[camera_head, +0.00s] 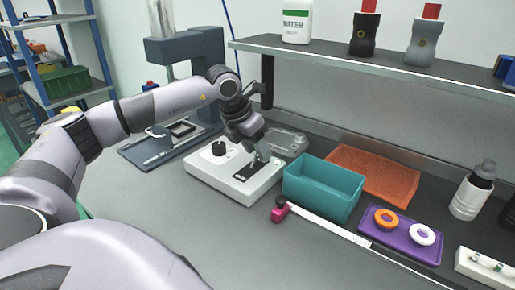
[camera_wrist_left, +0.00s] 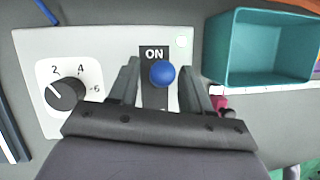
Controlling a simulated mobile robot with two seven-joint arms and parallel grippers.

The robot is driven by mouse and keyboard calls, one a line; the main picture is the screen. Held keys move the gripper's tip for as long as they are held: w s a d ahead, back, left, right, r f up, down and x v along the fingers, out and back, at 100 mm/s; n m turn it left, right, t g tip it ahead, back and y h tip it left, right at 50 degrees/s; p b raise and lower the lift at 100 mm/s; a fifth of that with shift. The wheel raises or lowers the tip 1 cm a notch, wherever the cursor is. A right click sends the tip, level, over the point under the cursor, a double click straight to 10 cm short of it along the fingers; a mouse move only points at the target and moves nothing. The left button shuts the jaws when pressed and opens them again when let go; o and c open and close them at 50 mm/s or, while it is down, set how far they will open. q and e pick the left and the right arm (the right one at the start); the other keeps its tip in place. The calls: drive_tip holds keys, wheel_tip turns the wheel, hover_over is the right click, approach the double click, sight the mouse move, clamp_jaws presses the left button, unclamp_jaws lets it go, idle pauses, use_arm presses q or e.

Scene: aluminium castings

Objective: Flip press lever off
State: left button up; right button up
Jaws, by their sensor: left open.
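The press control box (camera_head: 232,178) is a white box on the grey bench, with a black dial (camera_head: 218,148) on its left part. In the left wrist view the lever (camera_wrist_left: 162,74) shows as a blue round knob over a dark plate marked ON. My left gripper (camera_head: 262,160) is above the right part of the box. In the left wrist view its two fingers (camera_wrist_left: 156,85) are open, one on each side of the lever; I cannot tell whether they touch it. In the head view the gripper hides the lever. My right gripper is not in view.
A teal bin (camera_head: 322,190) stands just right of the box, close to my left gripper. A grey press (camera_head: 185,50) stands behind left. A shelf (camera_head: 370,62) with bottles overhangs the back. A purple tray (camera_head: 405,238) with rings lies right. The bench front left is clear.

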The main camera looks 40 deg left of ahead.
use_arm(q)
drive_tip(key=shift+w+f, duration=0.2)
drive_tip(key=shift+f, duration=0.2)
clamp_jaws()
